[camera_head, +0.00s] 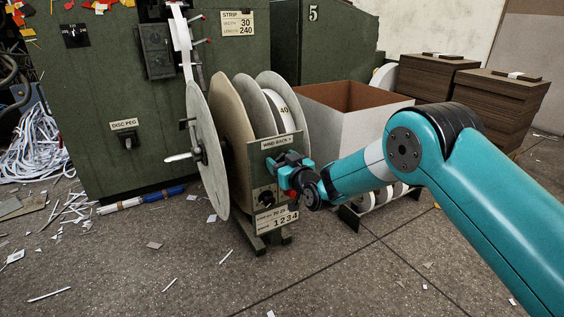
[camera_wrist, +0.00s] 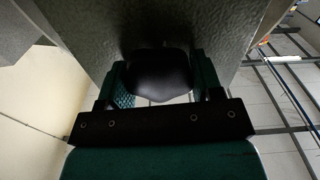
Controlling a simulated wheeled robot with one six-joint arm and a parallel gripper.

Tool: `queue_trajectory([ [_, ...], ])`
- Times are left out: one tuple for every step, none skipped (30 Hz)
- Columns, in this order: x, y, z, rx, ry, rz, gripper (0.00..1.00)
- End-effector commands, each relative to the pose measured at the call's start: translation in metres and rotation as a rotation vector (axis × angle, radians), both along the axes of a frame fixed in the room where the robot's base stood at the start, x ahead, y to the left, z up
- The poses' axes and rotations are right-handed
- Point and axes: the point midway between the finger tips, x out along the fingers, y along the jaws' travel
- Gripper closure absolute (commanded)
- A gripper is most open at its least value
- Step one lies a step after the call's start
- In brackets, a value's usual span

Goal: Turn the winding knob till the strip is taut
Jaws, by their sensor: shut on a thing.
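My gripper (camera_head: 277,163) is at the front plate of the reel stand (camera_head: 262,200), just under the "WIND BACK" label (camera_head: 283,141). In the wrist view its two green pads (camera_wrist: 157,80) are shut on the black winding knob (camera_wrist: 160,70), one on each side. The gripper mostly hides the knob in the head view. The white strip (camera_head: 184,45) runs down from the green machine, past a dark guide box, to the reel (camera_head: 208,150). Its lower end goes behind the reel's grey disc. I cannot tell how tight it is.
A second, smaller dial (camera_head: 265,197) sits below my gripper. An open white box (camera_head: 350,108) stands behind my arm, with brown stacks (camera_head: 505,95) farther right. Paper scraps litter the floor, and a tangle of white strips (camera_head: 40,140) lies at the left. The front floor is mostly open.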

Motion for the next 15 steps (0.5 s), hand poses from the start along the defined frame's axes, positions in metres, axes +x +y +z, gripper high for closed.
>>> queue_trajectory([
  [-0.0001,-0.0001,0.0018,0.018,0.012,0.000,0.64],
  [0.0001,-0.0001,0.0030,0.035,0.023,0.000,0.64],
  [0.0002,-0.0004,0.0045,0.066,0.045,0.000,0.64],
  [0.0003,-0.0006,0.0049,0.092,0.063,0.000,0.64],
  [0.0004,-0.0009,0.0046,0.120,0.082,0.000,0.64],
  [0.0005,-0.0011,0.0043,0.156,0.107,0.000,0.64],
  [0.0006,-0.0012,0.0041,0.180,0.124,0.000,0.64],
  [0.0007,-0.0014,0.0036,0.200,0.138,0.000,0.64],
  [0.0008,-0.0016,0.0028,0.224,0.154,0.000,0.64],
  [0.0009,-0.0016,0.0022,0.239,0.163,0.000,0.64],
  [0.0010,-0.0016,0.0017,0.248,0.169,0.000,0.64],
  [0.0011,-0.0016,0.0011,0.258,0.174,0.000,0.64],
  [0.0011,-0.0016,0.0007,0.260,0.176,0.000,0.64],
  [0.0011,-0.0016,0.0003,0.261,0.176,0.000,0.64],
  [0.0011,-0.0016,0.0001,0.261,0.176,0.000,0.64],
])
